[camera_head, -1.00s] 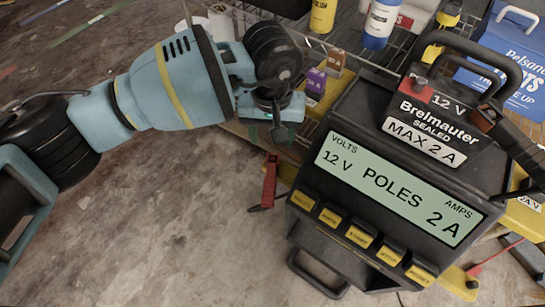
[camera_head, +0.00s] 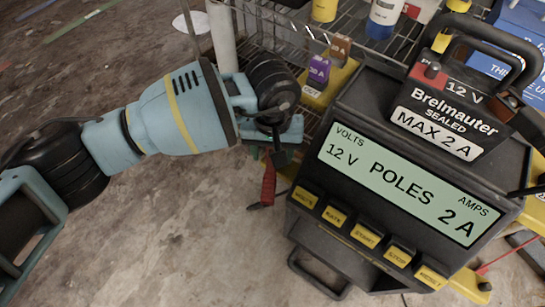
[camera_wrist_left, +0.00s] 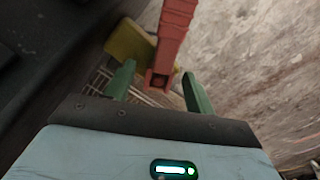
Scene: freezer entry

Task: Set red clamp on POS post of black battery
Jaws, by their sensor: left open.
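The red clamp (camera_head: 268,184) is beside the left side of the charger, above the floor in the picture. My left gripper (camera_head: 279,156) is just above its upper end. In the left wrist view the clamp (camera_wrist_left: 176,35) reaches down between the open green fingers of that gripper (camera_wrist_left: 160,86), with a visible gap on each side. The black battery (camera_head: 450,115), marked 12 V and MAX 2 A, stands behind the charger's display. Its red post (camera_head: 432,70) is at its upper left and looks bare. My right gripper is not in view.
The black charger (camera_head: 308,225) has a lit display reading POLES (camera_head: 400,185) and several yellow buttons. A black clamp (camera_head: 537,130) is at the battery's right side. A wire rack with bottles (camera_head: 385,15) and a yellow fuse holder (camera_head: 325,88) is behind.

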